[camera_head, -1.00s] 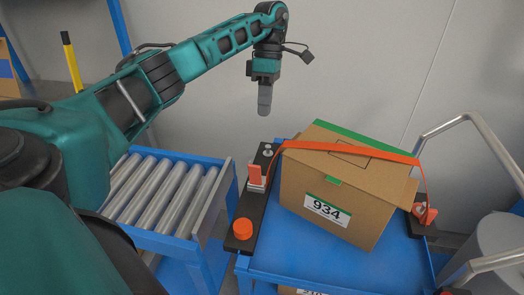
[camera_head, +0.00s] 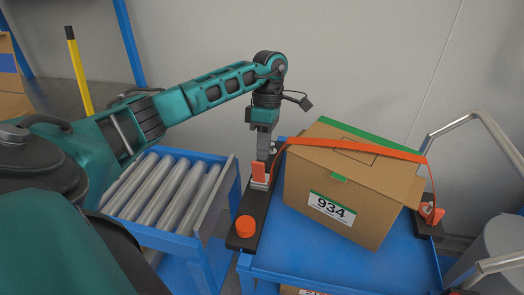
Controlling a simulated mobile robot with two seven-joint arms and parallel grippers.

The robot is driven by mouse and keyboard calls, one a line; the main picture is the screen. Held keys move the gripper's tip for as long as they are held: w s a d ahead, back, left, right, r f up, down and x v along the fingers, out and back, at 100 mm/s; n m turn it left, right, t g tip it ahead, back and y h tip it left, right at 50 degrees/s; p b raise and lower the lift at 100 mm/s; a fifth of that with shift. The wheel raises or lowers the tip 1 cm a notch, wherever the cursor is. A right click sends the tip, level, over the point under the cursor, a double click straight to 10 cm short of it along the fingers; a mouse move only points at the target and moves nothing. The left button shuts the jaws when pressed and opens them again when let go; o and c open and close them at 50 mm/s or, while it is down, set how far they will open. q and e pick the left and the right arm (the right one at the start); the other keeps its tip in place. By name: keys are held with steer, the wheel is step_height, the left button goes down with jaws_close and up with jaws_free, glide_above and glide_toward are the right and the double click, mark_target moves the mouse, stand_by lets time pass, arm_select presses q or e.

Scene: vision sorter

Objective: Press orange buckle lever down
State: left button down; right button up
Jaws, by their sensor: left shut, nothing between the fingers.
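The orange buckle lever (camera_head: 259,174) stands upright on a black rail (camera_head: 246,235) at the left edge of the blue cart top (camera_head: 300,258). An orange strap (camera_head: 355,147) runs from near it over a cardboard box (camera_head: 340,190) labelled 934. My left gripper (camera_head: 264,151) is shut and empty. It points down and its tip overlaps the top of the lever in the picture. I cannot tell whether it touches the lever. My right gripper is out of view.
An orange round knob (camera_head: 245,226) sits on the rail's near end. A roller conveyor (camera_head: 165,195) stands left of the cart. An orange-and-black strap anchor (camera_head: 430,214) is at the box's right. A metal handrail (camera_head: 480,120) rises at the right.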

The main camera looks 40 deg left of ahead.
arm_select(q)
steer(key=shift+s+d+f, duration=0.1)
steer(key=shift+s+d, duration=0.15)
steer(key=shift+s, duration=0.35)
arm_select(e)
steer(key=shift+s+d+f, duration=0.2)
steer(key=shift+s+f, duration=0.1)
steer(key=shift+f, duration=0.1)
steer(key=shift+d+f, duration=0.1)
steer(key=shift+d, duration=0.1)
